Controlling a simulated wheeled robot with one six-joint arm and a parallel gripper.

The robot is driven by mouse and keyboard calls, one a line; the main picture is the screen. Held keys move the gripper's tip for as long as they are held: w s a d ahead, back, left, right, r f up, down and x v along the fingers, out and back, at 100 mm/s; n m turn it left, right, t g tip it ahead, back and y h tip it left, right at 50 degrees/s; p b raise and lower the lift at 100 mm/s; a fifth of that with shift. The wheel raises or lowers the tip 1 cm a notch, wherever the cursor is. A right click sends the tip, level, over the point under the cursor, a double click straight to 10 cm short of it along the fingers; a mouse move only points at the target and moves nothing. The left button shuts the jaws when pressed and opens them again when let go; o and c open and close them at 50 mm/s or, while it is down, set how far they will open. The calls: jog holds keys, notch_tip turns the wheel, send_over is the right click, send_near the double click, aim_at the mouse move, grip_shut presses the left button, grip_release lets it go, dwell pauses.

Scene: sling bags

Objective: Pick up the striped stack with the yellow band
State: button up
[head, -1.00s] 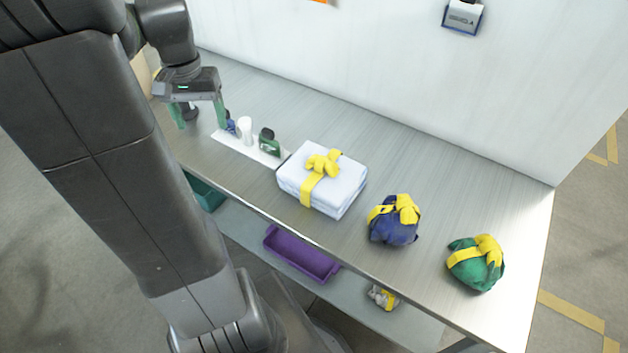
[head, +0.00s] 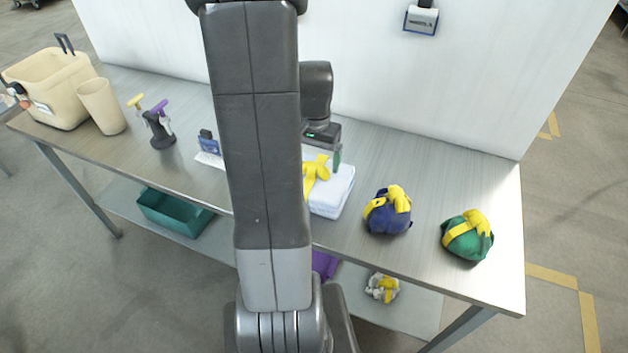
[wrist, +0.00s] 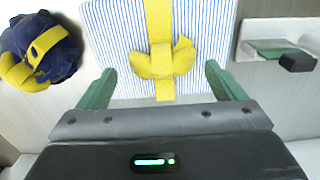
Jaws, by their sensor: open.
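The striped stack (head: 334,196) is a white and blue folded block tied with a yellow band and bow (head: 317,170). It lies on the table and my arm hides its left part in the head view. In the wrist view the striped stack (wrist: 120,58) fills the upper middle, with its yellow bow (wrist: 163,60) between the fingers. My gripper (wrist: 160,88) is open and empty, with one green finger on each side near the edge of the stack. In the head view my gripper (head: 330,155) is at the back of the stack; whether it touches cannot be told.
A blue bundle (head: 388,212) and a green bundle (head: 467,238), both yellow-tied, lie to the right. The blue one also shows in the wrist view (wrist: 62,62). A spray-bottle holder (head: 160,130), beige cup (head: 101,106) and bin (head: 52,85) stand left. A wall rises behind.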

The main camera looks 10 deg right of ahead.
aim_at(314, 178)
jog(key=shift+w+a+f, duration=0.1)
jog(key=shift+f, duration=1.3)
jog(key=c, duration=1.7)
